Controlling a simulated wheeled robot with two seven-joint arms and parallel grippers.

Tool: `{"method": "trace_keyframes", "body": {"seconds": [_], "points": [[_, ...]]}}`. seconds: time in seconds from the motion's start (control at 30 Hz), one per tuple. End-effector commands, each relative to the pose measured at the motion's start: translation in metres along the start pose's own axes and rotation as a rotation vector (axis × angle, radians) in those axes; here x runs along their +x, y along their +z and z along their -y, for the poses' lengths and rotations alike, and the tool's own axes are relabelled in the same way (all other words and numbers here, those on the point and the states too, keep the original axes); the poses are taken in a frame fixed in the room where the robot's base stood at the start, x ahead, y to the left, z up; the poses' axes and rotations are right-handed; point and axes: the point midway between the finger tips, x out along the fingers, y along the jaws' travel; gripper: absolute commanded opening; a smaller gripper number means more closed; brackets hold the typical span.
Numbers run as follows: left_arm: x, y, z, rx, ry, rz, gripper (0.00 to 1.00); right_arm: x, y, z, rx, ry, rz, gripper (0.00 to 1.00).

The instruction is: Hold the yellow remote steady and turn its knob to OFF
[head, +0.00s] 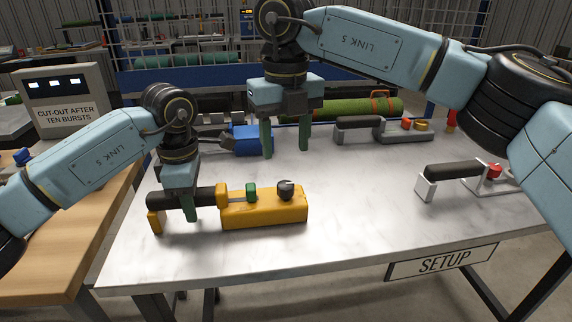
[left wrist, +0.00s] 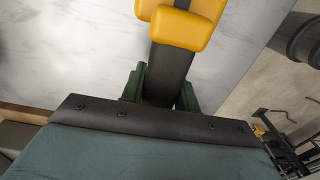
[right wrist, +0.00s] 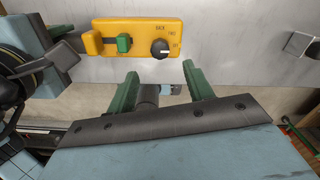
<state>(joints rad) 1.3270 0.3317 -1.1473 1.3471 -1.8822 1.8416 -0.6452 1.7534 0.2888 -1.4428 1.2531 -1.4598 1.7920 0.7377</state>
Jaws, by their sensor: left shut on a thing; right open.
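The yellow remote (head: 262,212) lies on the table with a black handle, a green button (head: 251,192) and a dark knob (head: 286,190) on top. My left gripper (head: 184,212) is shut on its black handle, also seen in the left wrist view (left wrist: 170,75). The right wrist view shows the remote (right wrist: 110,48) and its knob (right wrist: 160,48) with a pale mark; the small lettering around it is hard to read. My right gripper (head: 286,145) is open and empty, raised behind the knob. Its two green fingers (right wrist: 160,88) are apart and not touching the remote.
A blue tool (head: 252,139) lies behind the remote.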

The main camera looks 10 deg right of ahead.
Motion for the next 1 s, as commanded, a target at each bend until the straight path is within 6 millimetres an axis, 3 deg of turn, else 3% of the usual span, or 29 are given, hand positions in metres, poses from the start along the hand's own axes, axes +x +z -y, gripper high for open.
{"method": "trace_keyframes", "body": {"seconds": [0.23, 0.67, 0.7, 0.87, 1.0], "points": [[0.005, -0.001, 0.001, -0.002, -0.008, -0.006, 0.00, -0.031, 0.000, 0.000, 0.000, -0.001, 0.001, 0.52], [0.005, -0.001, 0.001, -0.003, -0.008, -0.006, 0.00, -0.035, -0.001, 0.000, 0.000, 0.000, 0.000, 0.52], [0.005, -0.001, 0.001, -0.003, -0.008, -0.006, 0.35, -0.034, -0.001, 0.000, 0.000, 0.000, 0.000, 0.52], [0.004, -0.001, 0.001, -0.002, -0.005, -0.004, 0.56, -0.034, -0.001, 0.000, 0.001, -0.001, 0.000, 0.52], [0.002, -0.001, 0.000, -0.001, -0.003, -0.002, 0.56, -0.035, -0.001, 0.000, 0.001, -0.001, 0.000, 0.52]]}}
